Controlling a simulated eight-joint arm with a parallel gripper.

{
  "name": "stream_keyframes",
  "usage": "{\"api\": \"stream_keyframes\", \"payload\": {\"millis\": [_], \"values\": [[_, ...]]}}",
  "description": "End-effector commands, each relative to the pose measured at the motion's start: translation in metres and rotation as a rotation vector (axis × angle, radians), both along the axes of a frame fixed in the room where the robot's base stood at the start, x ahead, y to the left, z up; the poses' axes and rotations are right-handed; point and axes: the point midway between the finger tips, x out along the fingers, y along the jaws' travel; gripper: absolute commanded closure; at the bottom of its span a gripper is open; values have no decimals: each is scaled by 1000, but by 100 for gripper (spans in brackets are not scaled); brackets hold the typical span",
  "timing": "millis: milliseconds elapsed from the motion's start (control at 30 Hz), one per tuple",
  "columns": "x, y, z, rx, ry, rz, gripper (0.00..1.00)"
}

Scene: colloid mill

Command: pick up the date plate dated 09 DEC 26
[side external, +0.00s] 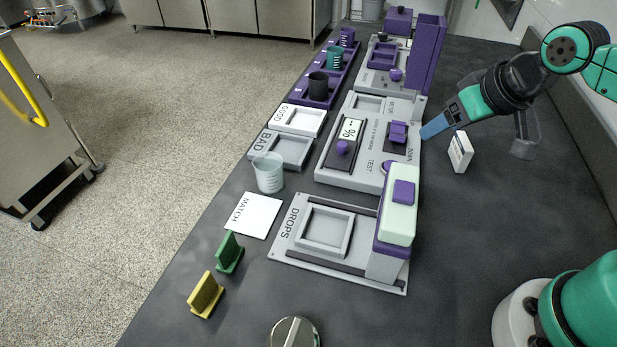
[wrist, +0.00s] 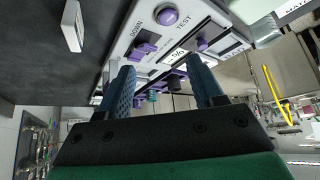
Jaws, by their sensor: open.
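No date reading 09 DEC 26 is legible in either view. A small white block (side external: 461,152) with unreadable dark marks stands on the dark bench, right of the test unit; it also shows at the upper left of the wrist view (wrist: 72,26). I cannot tell whether it is the date plate. My gripper (side external: 434,128) is above the bench beside the test unit's right edge, a little left of the white block. In the wrist view its two blue fingers (wrist: 163,88) are apart with nothing held between them.
The grey test unit (side external: 366,171) with purple buttons lies left of my gripper. A tall purple block (side external: 426,55) stands behind it. The DROPS unit (side external: 283,252), MATCH card (side external: 254,215), beaker (side external: 269,174), green piece (side external: 230,253) and yellow piece (side external: 205,296) are nearer. Bench right of the DROPS unit is clear.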

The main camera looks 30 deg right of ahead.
Motion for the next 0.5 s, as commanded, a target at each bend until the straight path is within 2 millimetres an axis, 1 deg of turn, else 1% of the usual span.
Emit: {"api": "stream_keyframes", "payload": {"millis": [133, 267, 400, 500], "values": [[18, -27, 0, 19, 114, -110, 39], [34, -57, -10, 49, 236, -224, 39], [46, -92, -29, 90, 364, -341, 39], [51, -115, -45, 120, 440, -412, 39]]}}
